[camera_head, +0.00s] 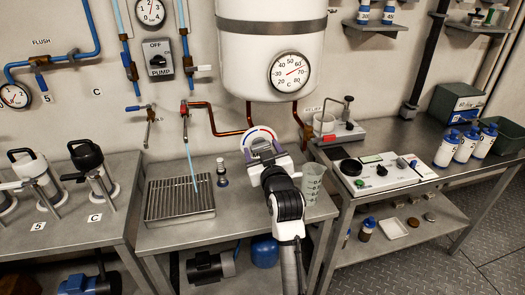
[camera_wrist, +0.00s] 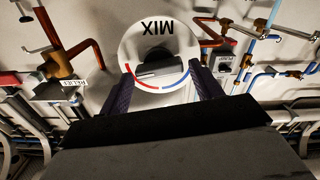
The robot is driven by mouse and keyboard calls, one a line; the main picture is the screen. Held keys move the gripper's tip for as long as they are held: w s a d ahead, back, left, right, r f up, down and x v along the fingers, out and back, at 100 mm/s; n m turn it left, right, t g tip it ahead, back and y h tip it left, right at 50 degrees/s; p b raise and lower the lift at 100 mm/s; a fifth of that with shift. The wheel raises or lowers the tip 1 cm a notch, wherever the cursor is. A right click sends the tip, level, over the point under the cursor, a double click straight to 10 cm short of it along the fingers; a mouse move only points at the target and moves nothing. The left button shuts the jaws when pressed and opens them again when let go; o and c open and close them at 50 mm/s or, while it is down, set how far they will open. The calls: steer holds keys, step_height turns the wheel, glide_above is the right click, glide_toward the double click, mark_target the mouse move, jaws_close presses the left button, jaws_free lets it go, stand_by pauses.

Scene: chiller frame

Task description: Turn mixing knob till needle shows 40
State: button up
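The mixing knob (camera_wrist: 160,68) is a dark grey bar on a white round plate (camera_wrist: 142,35) marked MIX, with a red and a blue arc. In the wrist view the plate appears upside down. My gripper (camera_wrist: 162,80) is open, with one dark finger on each side of the knob; small gaps seem to show, and contact is unclear. In the head view my gripper (camera_head: 266,158) covers the knob and the plate's lower part (camera_head: 260,133). The round °C gauge (camera_head: 289,72) on the white tank has its needle pointing right and slightly up, near 70; its small digits are hard to read.
A beaker (camera_head: 313,180) stands just right of my gripper. A small bottle (camera_head: 222,175) and a drain tray (camera_head: 151,204) are to the left. Copper pipes (camera_head: 220,132) flank the plate. The white tank (camera_head: 240,45) hangs above.

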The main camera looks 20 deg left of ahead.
steer(key=c, duration=0.7)
steer(key=shift+f+n+b, duration=0.15)
steer(key=shift+n+b, duration=0.15)
steer(key=shift+b, duration=0.2)
steer(key=shift+n+b, duration=0.6)
steer(key=shift+b, duration=0.2)
steer(key=n+b, duration=0.3)
steer(key=b, duration=0.1)
steer(key=shift+f, duration=0.15)
steer(key=n+b, duration=0.5)
steer(key=n, duration=0.1)
steer(key=shift+s+a+n+b, duration=0.1)
steer(key=shift+n+b, duration=0.2)
steer(key=shift+b, duration=0.1)
steer(key=n+b, duration=0.2)
steer(key=n, duration=0.1)
steer(key=shift+b, duration=0.35)
steer(key=shift+n+b, duration=0.9)
steer(key=shift+n, duration=0.8)
